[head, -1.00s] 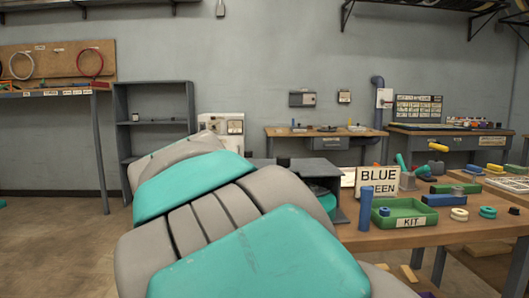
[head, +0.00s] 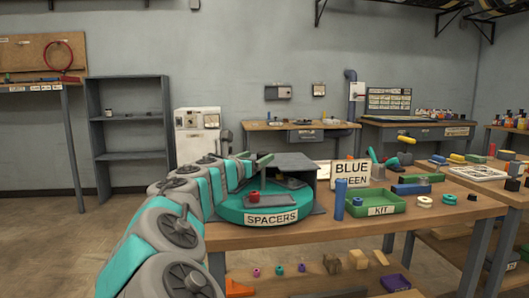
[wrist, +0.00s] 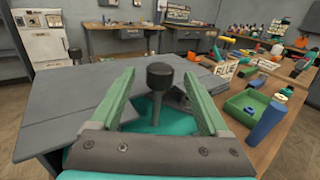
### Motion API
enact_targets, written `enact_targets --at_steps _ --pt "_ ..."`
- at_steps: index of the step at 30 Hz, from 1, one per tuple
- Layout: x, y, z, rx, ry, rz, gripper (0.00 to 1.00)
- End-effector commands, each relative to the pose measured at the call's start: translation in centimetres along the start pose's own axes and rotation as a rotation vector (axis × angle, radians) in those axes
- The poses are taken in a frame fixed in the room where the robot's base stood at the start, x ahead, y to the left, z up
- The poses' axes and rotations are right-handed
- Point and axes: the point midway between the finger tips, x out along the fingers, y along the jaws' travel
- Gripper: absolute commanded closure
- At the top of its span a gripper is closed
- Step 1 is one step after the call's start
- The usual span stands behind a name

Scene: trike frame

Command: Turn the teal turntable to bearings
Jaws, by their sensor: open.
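The teal turntable (head: 232,214) sits at the near left end of the wooden bench, with a SPACERS label (head: 271,218) facing me. A grey cover (head: 290,162) hides its rear part. A grey tray with a red piece (head: 254,196) shows at its front. My gripper (head: 248,160) is above the turntable's left side in the head view. In the wrist view my gripper (wrist: 159,76) is open, its green fingers on either side of a dark upright knob (wrist: 158,77) that rises from the teal surface. Contact with the knob cannot be told.
The grey cover's flat top spreads left of the fingers in the wrist view. Right of the turntable stand a BLUE/GREEN sign (head: 350,173), a blue cylinder (head: 340,200) and a green KIT tray (head: 372,206). Several loose parts lie farther right. A lower shelf holds blocks.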

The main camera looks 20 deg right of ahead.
Motion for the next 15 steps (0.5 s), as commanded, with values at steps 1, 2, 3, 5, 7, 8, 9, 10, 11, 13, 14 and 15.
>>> enact_targets --at_steps 1,2,3,5,7,8,9,10,11,13,14,15 --pt "0.5 0.0 0.0 0.001 0.001 -0.001 0.21" --pt "0.9 -0.1 0.0 0.001 0.001 -0.002 0.21" --pt "1.4 -0.1 0.1 0.003 0.000 -0.001 0.21" --pt "2.3 -0.1 0.1 0.004 -0.001 -0.001 0.21" --pt "3.5 0.0 0.0 0.005 0.002 -0.001 0.21" --pt "4.0 -0.1 -0.1 0.005 0.003 -0.002 0.21" --pt "4.6 -0.1 -0.1 0.005 0.004 -0.002 0.21" --pt "5.0 -0.1 -0.1 0.005 0.004 -0.003 0.21" --pt "5.4 -0.1 -0.1 0.006 0.004 -0.002 0.21" --pt "6.0 0.0 0.0 0.006 0.002 0.000 0.21" --pt "6.3 0.0 0.1 0.006 0.001 0.000 0.21" --pt "6.6 0.0 0.1 0.006 0.000 0.000 0.21"
